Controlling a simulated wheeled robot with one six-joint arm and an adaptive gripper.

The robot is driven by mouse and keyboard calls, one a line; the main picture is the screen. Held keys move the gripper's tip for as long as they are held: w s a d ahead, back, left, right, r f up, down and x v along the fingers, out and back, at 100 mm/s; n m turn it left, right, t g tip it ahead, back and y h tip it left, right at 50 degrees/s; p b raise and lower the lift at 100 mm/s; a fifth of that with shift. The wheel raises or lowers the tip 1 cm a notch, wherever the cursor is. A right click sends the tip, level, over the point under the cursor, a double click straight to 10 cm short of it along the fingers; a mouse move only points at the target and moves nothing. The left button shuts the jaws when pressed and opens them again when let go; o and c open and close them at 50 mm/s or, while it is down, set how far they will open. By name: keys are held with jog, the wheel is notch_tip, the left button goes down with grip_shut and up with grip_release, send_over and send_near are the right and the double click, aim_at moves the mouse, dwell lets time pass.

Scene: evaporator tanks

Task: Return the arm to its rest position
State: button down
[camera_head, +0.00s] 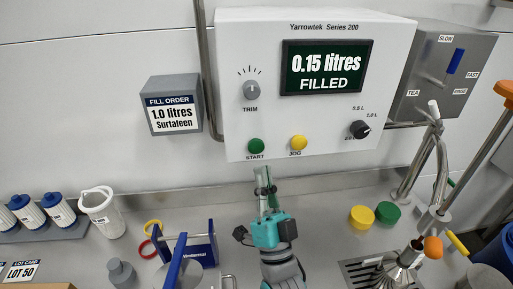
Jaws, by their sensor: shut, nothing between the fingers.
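My gripper (264,183) is in the lower middle of the head view, at the end of my teal and grey arm. Its fingers are shut and empty. The fingertips point up toward the white control box, just below the green START button (256,146). I cannot tell whether they touch the box. The control box (236,55) has a display (321,67) that reads 0.15 litres FILLED.
The box also carries a TRIM knob (251,90), a yellow JOG button (298,143) and a black selector (360,129). Left stand a white jug (101,212) and a blue rack (200,248). Right are yellow and green caps (362,216) and a metal spout (437,160).

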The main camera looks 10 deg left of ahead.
dwell(0.3)
jog(key=s+d+f+n+g+h, duration=0.1)
jog(key=s+d+f+g+h, duration=0.15)
jog(key=s+d+f, duration=0.7)
jog(key=s+d+f+n+g+h, duration=0.1)
jog(key=s+d+f+g+h, duration=0.15)
jog(key=s+d+f, duration=0.65)
jog(key=s+d+f+g+h, duration=0.2)
jog(key=s+f, duration=0.2)
jog(key=s, duration=0.5)
jog(key=s+d+f+n+g+h, duration=0.1)
jog(key=s+d+f+g+h, duration=0.1)
jog(key=s, duration=0.8)
notch_tip(320, 180, down, 2)
jog(key=shift+s+d+f+g+h, duration=0.1)
jog(key=shift+s+d+g+h, duration=0.1)
jog(key=shift+g+h, duration=0.45)
dwell(3.2)
